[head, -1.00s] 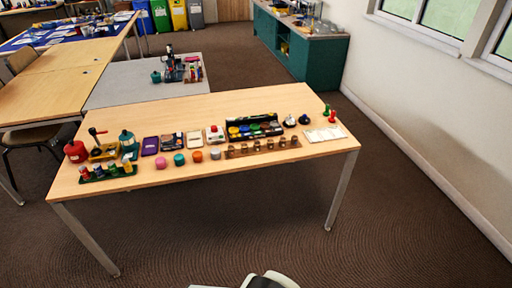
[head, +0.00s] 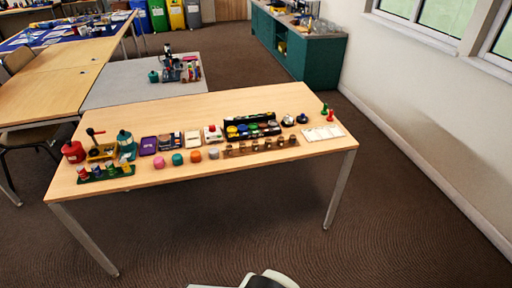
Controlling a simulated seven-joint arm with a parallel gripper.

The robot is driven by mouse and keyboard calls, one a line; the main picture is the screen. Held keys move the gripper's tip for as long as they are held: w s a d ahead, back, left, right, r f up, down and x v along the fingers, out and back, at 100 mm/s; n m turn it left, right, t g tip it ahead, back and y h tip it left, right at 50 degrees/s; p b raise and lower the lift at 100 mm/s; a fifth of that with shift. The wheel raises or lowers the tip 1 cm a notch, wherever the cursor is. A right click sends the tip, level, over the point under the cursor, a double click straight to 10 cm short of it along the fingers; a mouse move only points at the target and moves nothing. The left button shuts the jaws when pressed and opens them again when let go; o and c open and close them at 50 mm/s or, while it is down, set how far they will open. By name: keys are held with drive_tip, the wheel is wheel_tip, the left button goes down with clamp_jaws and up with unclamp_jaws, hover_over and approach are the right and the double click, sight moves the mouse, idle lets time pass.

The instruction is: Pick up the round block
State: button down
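Several small rounded blocks stand in a row near the front edge of the wooden table (head: 230,180): a pink block (head: 159,162), a teal block (head: 177,159), an orange block (head: 196,156) and a grey block (head: 213,153). I cannot tell which of them is the round block. White and dark parts at the bottom edge of the head view look like my own body. My gripper is not clearly in view.
A wooden rack (head: 262,147) stands to the right, a green rack (head: 106,173) to the left. The table's front strip is clear.

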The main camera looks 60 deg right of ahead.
idle(0.3)
drive_tip(key=c, duration=0.6)
unclamp_jaws()
drive_tip(key=shift+c, duration=0.2)
